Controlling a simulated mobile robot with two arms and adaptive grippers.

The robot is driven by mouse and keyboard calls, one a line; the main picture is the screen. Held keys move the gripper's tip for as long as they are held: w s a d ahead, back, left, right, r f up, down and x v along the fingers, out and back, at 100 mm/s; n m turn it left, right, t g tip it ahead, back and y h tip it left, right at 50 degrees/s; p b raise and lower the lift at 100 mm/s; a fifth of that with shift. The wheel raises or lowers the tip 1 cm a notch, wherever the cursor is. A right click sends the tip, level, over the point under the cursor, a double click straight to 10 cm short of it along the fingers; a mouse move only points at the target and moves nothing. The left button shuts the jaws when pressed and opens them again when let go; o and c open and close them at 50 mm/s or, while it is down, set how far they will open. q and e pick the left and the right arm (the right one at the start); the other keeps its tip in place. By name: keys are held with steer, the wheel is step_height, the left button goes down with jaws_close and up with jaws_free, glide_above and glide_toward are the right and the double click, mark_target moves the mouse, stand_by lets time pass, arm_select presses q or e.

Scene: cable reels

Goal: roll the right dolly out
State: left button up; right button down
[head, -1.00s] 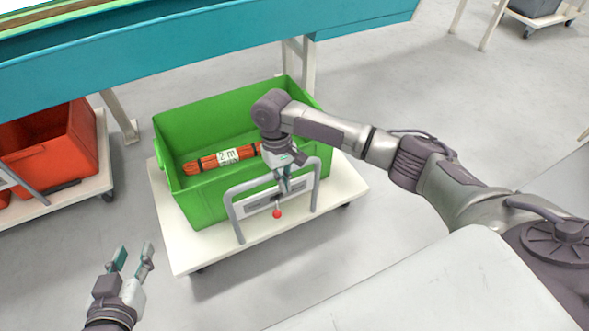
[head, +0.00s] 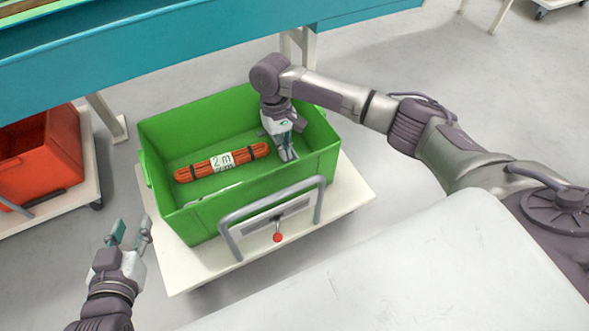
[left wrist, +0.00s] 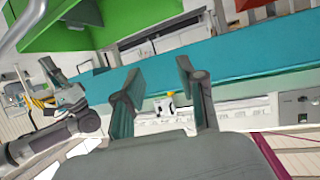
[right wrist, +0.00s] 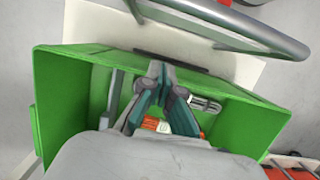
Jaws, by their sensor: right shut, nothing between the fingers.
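The right dolly is a white platform (head: 345,205) carrying a green crate (head: 262,205), with a grey hoop handle (head: 322,203) at its near side. A lever with a red knob (head: 278,237) shows below the handle's panel. An orange cable bundle (head: 196,172) with a "2 m" label lies in the crate. My right gripper (head: 289,157) is shut and empty, pointing down at the crate's right part behind the handle, apart from it. The right wrist view shows its closed fingers (right wrist: 158,72) and the handle (right wrist: 225,28) beyond. My left gripper (head: 131,232) is open and empty, left of the dolly.
A teal bench (head: 190,50) runs behind the crate, with a pale leg (head: 106,118). Another white dolly (head: 88,185) with a red-orange crate (head: 45,160) stands at the left. A light surface (head: 430,270) fills the lower right. Grey floor is clear at the right.

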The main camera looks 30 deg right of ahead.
arm_select(q)
step_height(320, 180, up, 18)
steer(key=s+d+t+h+b, duration=0.2)
steer(key=t+h+b, duration=0.2)
steer(key=t, duration=0.8)
steer(key=shift+b, duration=0.4)
arm_select(e)
steer(key=s+f, duration=0.6)
steer(key=f, duration=0.3)
steer(key=shift+s+d+f, duration=0.15)
steer(key=shift+f, duration=0.1)
arm_select(q)
steer(key=shift+h, duration=0.3)
